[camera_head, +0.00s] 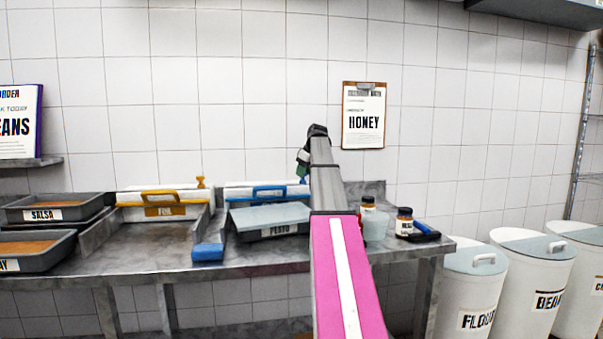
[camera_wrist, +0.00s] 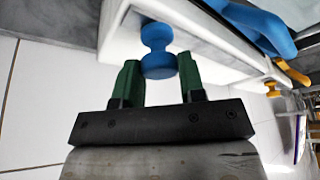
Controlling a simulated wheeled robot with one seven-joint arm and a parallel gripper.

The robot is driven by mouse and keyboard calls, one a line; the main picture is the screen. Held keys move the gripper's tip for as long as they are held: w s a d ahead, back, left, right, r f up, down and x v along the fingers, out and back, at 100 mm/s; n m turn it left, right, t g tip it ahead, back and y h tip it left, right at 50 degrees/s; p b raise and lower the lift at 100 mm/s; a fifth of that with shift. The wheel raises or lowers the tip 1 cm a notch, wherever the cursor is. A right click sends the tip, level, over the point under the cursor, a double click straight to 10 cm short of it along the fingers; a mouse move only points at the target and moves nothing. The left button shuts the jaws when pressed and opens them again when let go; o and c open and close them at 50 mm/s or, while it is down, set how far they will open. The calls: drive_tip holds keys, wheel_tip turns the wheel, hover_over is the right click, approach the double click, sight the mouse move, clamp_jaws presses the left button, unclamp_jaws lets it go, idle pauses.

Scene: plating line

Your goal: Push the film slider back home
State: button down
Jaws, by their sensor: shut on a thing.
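The film dispenser (camera_head: 236,193) is a long white box with a blue handle (camera_head: 270,191), standing against the wall on the steel counter. Its film slider (camera_wrist: 158,52) is a blue spool-shaped knob on the white box in the wrist view. My gripper (camera_wrist: 160,75) has its two green fingers on either side of the knob's lower part, shut on it. In the head view my gripper (camera_head: 303,163) is at the box's right end, largely hidden by my arm. A little blue shows just below it. The box's label is hidden.
A pesto tub (camera_head: 272,233) stands before the film box. The foil box (camera_head: 135,197) with orange handle and knob (camera_head: 200,181) is left of it. A blue block (camera_head: 207,253) lies at the front edge. Jars (camera_head: 404,222) and a cup (camera_head: 376,230) stand right of my arm.

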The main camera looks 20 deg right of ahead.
drive_tip(key=shift+d, duration=0.2)
drive_tip(key=c, duration=0.7)
unclamp_jaws()
drive_tip(key=shift+s+r, duration=0.1)
drive_tip(key=v, duration=1)
drive_tip(key=shift+s+d+r, duration=0.1)
drive_tip(key=shift+r, duration=0.2)
